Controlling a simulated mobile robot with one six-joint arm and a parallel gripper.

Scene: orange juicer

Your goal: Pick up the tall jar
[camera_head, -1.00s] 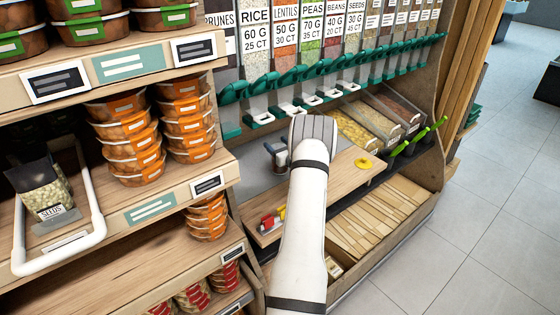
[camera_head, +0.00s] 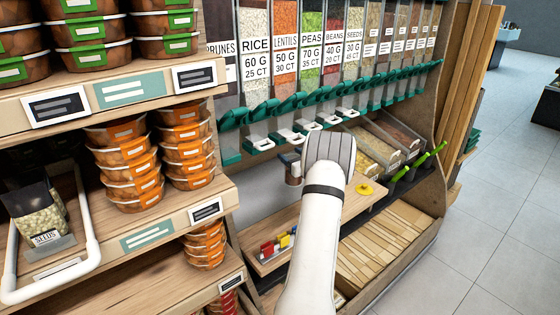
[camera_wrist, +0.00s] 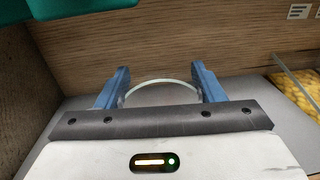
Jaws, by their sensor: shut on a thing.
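My gripper (camera_wrist: 160,76) has its two blue fingers on either side of a clear round glass rim in the wrist view. This rim belongs to the jar (camera_wrist: 162,82), and the fingers are shut on it. Only the curved rim shows there; the jar's body is hidden below the gripper's dark front bar. In the head view my gripper (camera_head: 292,166) is partly hidden behind my white wrist, in front of the dispensers. The jar's full height cannot be made out in either view.
A row of dispensers (camera_head: 285,45) with green spouts hangs above the gripper. Open bins (camera_head: 375,150) lie to the right. A wooden ledge (camera_head: 330,208) with small coloured items is below. Stacked orange-lidded tubs (camera_head: 187,145) stand on shelves at left.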

